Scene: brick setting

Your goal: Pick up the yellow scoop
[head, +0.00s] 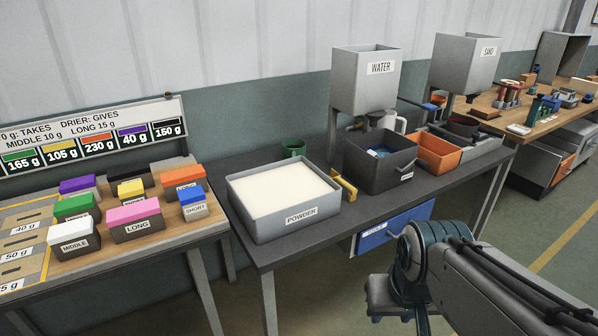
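The yellow scoop (344,187) is a small yellow piece on the dark table, close against the right side of the grey powder tray (290,228). Only part of its shape can be made out, and I cannot tell how its handle lies. The tray is full of white powder. My arm comes in from the bottom right and bends down at a joint in front of the table. My gripper's fingers do not show. Nothing is seen touching the scoop.
A dark grey bin (357,172) stands just right of the scoop, with an orange bin (436,152) beyond it. A green cup (293,148) is behind the tray. The water hopper (363,85) rises behind. A left table (215,224) holds several labelled coloured blocks.

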